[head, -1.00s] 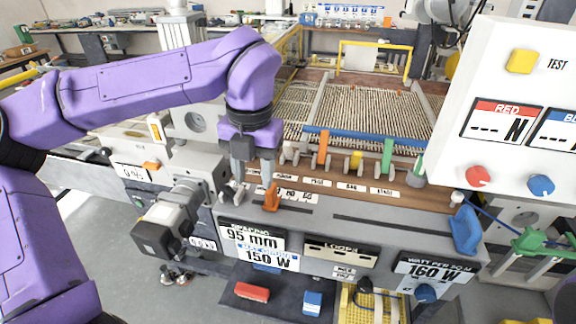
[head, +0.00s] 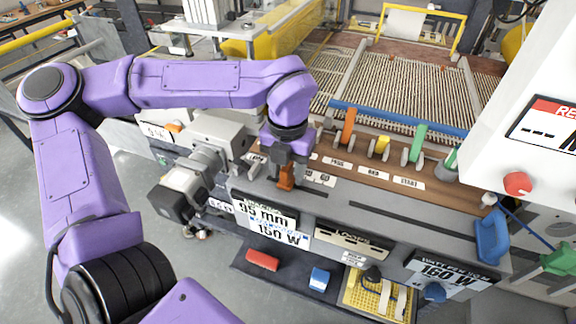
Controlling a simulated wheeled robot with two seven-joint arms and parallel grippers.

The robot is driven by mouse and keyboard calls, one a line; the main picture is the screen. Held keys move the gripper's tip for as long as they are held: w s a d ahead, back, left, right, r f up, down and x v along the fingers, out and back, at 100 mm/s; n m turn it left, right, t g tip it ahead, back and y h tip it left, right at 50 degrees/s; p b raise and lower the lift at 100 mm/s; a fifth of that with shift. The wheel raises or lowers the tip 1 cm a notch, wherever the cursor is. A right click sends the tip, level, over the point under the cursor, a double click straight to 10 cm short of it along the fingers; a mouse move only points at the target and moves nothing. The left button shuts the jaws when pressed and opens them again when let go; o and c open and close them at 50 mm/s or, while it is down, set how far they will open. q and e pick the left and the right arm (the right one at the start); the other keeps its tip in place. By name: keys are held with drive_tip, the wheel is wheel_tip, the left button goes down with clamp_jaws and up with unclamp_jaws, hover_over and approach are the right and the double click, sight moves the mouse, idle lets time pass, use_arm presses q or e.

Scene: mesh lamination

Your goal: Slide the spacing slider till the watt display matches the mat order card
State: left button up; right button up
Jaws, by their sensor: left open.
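The orange spacing slider (head: 286,179) stands at the left part of its slot on the grey console (head: 335,207). My left gripper (head: 285,165) points down over the slider and is open. Its fingers hide the slider's upper part, and I cannot tell whether they touch it. Below, the spacing display (head: 265,214) reads 95 mm. The mat order card (head: 278,233), under it and partly overlapping it, reads 150 W. The watt display (head: 450,272) at the right reads 160 W. My right gripper is not in view.
Orange, yellow and green levers (head: 381,147) stand behind the labelled strip, right of my gripper. A grey motor unit (head: 188,183) is close on the left. A white panel (head: 520,90) with a red knob (head: 517,183) rises at the right. The slot right of the slider is clear.

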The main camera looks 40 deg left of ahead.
use_arm(q)
drive_tip(key=shift+s+r, duration=0.1)
drive_tip(key=shift+s, duration=0.2)
drive_tip(key=shift+w, duration=0.1)
clamp_jaws()
drive_tip(key=shift+a, duration=0.15)
unclamp_jaws()
drive_tip(key=shift+w, duration=0.1)
wheel_tip(320, 180, up, 10)
drive_tip(key=shift+r+b, duration=0.25)
drive_tip(key=shift+b, duration=0.4)
